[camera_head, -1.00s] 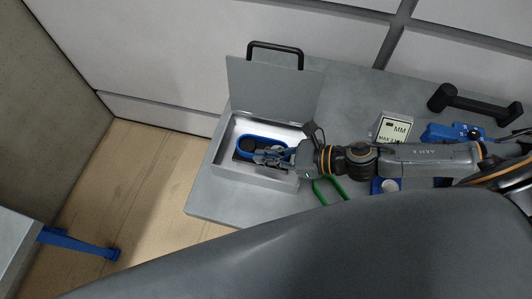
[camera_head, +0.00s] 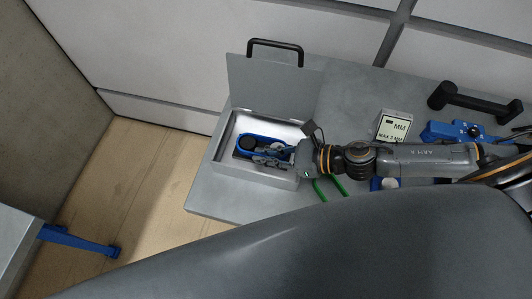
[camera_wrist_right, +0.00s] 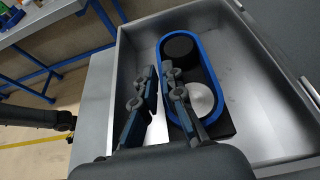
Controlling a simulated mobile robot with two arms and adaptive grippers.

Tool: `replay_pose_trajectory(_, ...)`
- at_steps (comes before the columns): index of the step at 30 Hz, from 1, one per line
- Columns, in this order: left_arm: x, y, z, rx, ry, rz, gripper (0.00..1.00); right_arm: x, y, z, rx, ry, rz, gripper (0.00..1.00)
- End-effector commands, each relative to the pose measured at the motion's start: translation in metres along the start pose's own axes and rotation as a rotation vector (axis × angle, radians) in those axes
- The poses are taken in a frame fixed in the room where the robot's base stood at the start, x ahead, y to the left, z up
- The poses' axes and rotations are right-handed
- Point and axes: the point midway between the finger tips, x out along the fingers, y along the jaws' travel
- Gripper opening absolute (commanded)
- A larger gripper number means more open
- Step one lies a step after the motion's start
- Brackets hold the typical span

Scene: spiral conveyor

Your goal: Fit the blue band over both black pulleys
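The blue band (camera_wrist_right: 214,52) lies in an open grey metal box as a long loop; it also shows in the head view (camera_head: 243,137). One black pulley (camera_wrist_right: 178,47) is inside the loop at its far end; it also shows in the head view (camera_head: 247,143). A round part with a pale, shiny top (camera_wrist_right: 201,98) is inside the near end. I cannot tell whether the band sits fully down around both. My right gripper (camera_wrist_right: 160,76) is slightly open at the band's left side, with its right finger covering part of it. The left gripper is out of view.
The box (camera_wrist_right: 118,75) has walls around the work and a raised lid (camera_head: 270,88) with a black handle behind it. A green loop (camera_head: 328,189), a small sign (camera_head: 393,127) and a blue device (camera_head: 452,131) are on the table to the right.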

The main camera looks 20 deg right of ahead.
Motion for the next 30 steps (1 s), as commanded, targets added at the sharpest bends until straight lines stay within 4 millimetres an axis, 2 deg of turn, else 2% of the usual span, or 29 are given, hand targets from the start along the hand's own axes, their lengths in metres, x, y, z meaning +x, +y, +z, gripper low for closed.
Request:
replay_pose_trajectory(11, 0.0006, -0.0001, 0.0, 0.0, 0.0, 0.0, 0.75, -0.0004, -0.002, -0.0043, 0.002, 0.008, -0.006, 0.11)
replay_pose_trajectory(15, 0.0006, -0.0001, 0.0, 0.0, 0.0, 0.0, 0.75, -0.0004, -0.0023, -0.0047, 0.002, 0.009, -0.007, 0.34)
replay_pose_trajectory(30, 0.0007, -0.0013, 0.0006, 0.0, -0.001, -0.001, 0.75, -0.0008, -0.0048, -0.0048, -0.001, 0.01, -0.013, 0.34)
